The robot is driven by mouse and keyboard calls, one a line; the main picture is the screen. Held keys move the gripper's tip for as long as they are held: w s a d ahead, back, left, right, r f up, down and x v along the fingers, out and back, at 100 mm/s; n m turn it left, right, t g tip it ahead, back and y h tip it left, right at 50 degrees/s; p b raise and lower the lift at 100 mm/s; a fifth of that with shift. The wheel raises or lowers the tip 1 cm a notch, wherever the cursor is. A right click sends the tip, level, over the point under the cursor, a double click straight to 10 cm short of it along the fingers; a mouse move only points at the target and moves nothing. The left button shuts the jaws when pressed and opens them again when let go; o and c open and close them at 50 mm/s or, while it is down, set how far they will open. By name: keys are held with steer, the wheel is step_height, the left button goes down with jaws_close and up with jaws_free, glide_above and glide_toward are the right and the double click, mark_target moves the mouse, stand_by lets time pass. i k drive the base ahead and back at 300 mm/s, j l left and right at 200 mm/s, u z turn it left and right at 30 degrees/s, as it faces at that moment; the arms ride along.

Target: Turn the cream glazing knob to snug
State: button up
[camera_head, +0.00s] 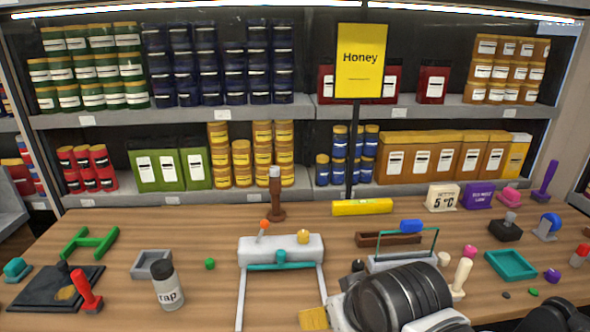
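A small cream knob (443,259) shows at the right end of a grey box-like device (395,262) that has a thin green handle frame over it. A taller cream upright handle (461,274) stands just to its right on a pale base. I cannot tell for certain which of the two is the glazing knob, nor how far it is turned. My dark arm (400,302) fills the lower right, in front of the device, and hides its lower part. The fingertips of my gripper cannot be made out, and no contact with either cream part shows.
A pale frame device (281,246) with an orange lever and a yellow knob stands left of my arm. A teal tray (511,265), a brown tray (388,239) and a yellow bar (362,207) lie around. A labelled bottle (167,286) stands left. Stocked shelves line the back.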

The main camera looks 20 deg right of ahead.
mark_target(444, 257)
steer(key=z, duration=1.4)
steer(key=i+j+z, duration=0.1)
steer(key=i, duration=0.3)
steer(key=i+j+z, duration=0.1)
steer(key=i+j, duration=0.2)
